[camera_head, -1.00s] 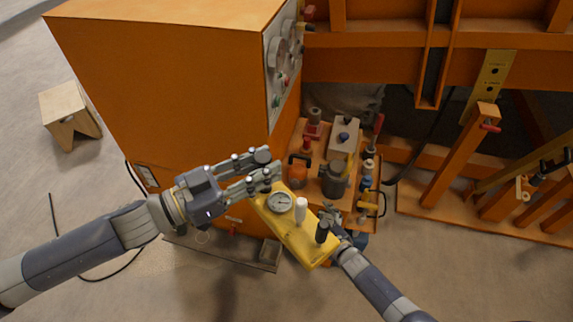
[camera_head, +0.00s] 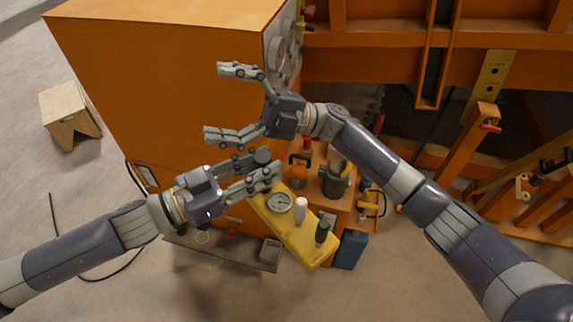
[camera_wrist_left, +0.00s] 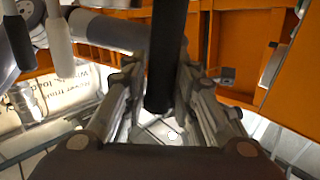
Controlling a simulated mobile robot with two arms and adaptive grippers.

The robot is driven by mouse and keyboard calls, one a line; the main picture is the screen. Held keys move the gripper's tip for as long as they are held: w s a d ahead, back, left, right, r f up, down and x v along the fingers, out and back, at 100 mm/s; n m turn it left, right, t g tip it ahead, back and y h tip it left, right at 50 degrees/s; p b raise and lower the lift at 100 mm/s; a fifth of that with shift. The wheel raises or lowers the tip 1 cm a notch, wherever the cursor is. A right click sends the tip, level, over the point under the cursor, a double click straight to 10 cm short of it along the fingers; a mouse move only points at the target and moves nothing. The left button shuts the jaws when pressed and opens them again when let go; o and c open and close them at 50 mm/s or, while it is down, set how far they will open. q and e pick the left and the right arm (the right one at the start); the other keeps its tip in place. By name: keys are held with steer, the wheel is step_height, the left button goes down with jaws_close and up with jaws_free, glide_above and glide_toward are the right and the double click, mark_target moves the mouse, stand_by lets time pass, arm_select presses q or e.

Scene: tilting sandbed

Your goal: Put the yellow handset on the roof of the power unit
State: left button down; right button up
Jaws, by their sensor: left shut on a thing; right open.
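The yellow handset (camera_head: 290,232) has a round dial, a white knob and a black knob. It hangs tilted, its upper end at my left gripper (camera_head: 271,164). That gripper is shut on it; the fingers hide the grasped part. In the left wrist view a dark bar (camera_wrist_left: 165,60) lies between the fingers, and the knobs show at upper left. My right gripper (camera_head: 217,102) is open and empty, in front of the orange power unit (camera_head: 150,90), above the left gripper. The unit's flat roof (camera_head: 165,14) is bare where visible at the top edge.
A cluttered orange stand (camera_head: 345,205) with valves and fittings is partly behind my right arm. A grey tray (camera_head: 225,250) lies by the unit's base. A wooden stool (camera_head: 68,113) stands at left. Orange beams (camera_head: 390,55) fill the right side.

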arm_select(q)
steer(key=shift+r, duration=0.1)
arm_select(e)
steer(key=s+n+g+h, duration=0.6)
steer(key=s+n+h, duration=0.55)
steer(key=s, duration=0.55)
arm_select(q)
steer(key=shift+d, duration=0.1)
arm_select(e)
steer(key=m+t+h, duration=0.4)
steer(key=t+h, duration=0.6)
steer(key=h, duration=0.1)
glide_above(287, 212)
step_height(287, 212, down, 5)
steer(key=shift+n, duration=0.25)
step_height(287, 212, down, 12)
steer(key=shift+r, duration=0.15)
